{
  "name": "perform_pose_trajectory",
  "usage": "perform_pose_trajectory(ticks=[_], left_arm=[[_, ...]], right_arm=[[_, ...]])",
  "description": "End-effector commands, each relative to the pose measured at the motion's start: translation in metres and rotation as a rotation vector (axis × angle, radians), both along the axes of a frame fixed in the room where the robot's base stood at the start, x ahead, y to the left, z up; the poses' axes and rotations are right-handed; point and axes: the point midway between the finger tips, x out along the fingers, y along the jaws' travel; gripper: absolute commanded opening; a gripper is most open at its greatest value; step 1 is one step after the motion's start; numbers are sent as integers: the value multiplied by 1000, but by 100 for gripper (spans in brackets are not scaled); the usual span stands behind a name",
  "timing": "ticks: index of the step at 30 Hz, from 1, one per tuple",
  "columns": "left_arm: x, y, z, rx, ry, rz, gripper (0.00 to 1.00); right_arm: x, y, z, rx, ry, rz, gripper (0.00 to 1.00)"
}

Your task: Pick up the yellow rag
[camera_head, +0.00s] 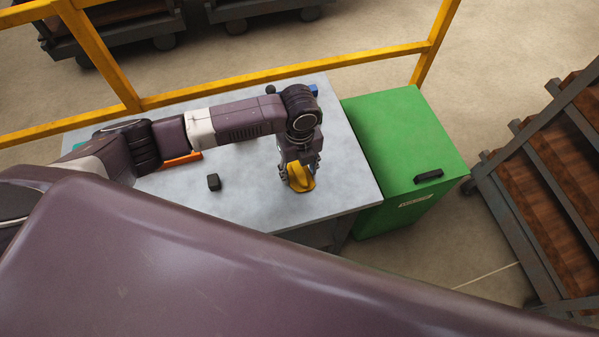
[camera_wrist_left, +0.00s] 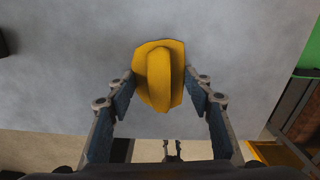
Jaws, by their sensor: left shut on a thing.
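The yellow rag (camera_head: 301,180) is on or just above the grey table (camera_head: 255,212), toward its right front part. My left gripper (camera_head: 298,170) points down and is shut on the rag. In the left wrist view the bunched rag (camera_wrist_left: 158,75) sits between the two fingertips (camera_wrist_left: 164,88), with a raised fold along its middle. I cannot tell whether the rag touches the table. My right gripper is not in view.
A small black block (camera_head: 214,182) and an orange object (camera_head: 182,160) lie on the table. A blue object (camera_head: 314,90) is behind my wrist. A green bin (camera_head: 405,140) with a black handle stands right of the table. Yellow railing (camera_head: 290,71) runs behind.

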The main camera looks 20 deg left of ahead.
Motion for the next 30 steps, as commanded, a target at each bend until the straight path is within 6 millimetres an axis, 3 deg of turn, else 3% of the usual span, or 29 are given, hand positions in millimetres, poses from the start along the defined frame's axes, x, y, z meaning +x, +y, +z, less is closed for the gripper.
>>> perform_pose_trajectory(ticks=[5,11,17,24,30], left_arm=[[1,0,3,-2,-1,0,23],[2,0,22,-2,-4,-1,23],[3,0,68,-2,-8,-1,23],[2,-1,138,-3,-8,-1,23],[1,-1,179,-2,-4,-1,23]], right_arm=[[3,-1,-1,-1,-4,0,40],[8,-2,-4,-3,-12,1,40],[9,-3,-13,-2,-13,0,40],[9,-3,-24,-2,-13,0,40],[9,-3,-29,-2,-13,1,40]])
